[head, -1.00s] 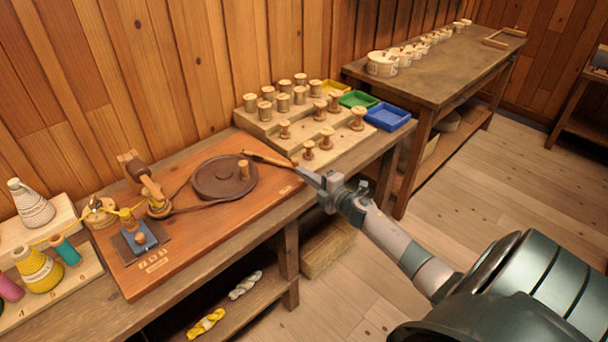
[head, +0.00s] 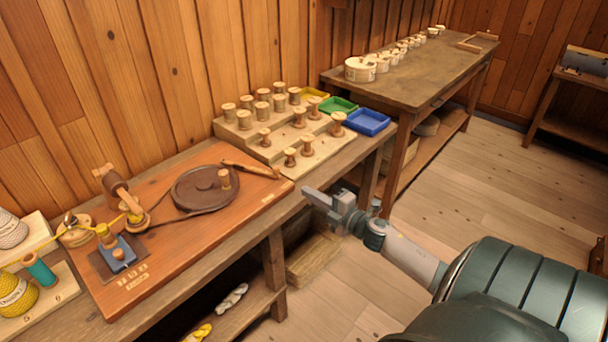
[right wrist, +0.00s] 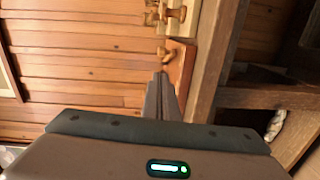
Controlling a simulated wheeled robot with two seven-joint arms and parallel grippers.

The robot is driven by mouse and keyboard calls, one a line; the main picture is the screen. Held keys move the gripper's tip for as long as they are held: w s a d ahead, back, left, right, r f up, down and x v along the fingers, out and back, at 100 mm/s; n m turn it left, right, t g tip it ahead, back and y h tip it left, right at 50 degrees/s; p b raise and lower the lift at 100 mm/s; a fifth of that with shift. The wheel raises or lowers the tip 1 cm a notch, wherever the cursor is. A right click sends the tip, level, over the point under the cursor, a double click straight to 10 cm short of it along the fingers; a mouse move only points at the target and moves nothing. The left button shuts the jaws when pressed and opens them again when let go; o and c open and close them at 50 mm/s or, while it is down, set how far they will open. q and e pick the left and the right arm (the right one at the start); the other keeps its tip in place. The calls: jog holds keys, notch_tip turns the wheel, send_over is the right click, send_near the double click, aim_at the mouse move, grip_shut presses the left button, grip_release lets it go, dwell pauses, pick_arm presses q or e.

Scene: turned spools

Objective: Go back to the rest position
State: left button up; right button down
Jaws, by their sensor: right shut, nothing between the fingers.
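My right gripper (head: 308,194) is shut and empty in the head view. It hangs in the air just off the front edge of the workbench (head: 228,240), clear of the winding board (head: 170,243). In the right wrist view its closed fingers (right wrist: 162,84) point toward the corner of the board. My left gripper is in neither view.
The board carries a dark round wheel (head: 205,188) and a wooden handle tool (head: 248,169). A stepped rack (head: 308,162) holds several spools beside yellow, green and blue trays (head: 367,123). A second table (head: 430,80) bears white tubs. The floor (head: 480,190) to the right is open.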

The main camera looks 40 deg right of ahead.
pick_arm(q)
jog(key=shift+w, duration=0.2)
pick_arm(e)
jog(key=shift+s, duration=0.15)
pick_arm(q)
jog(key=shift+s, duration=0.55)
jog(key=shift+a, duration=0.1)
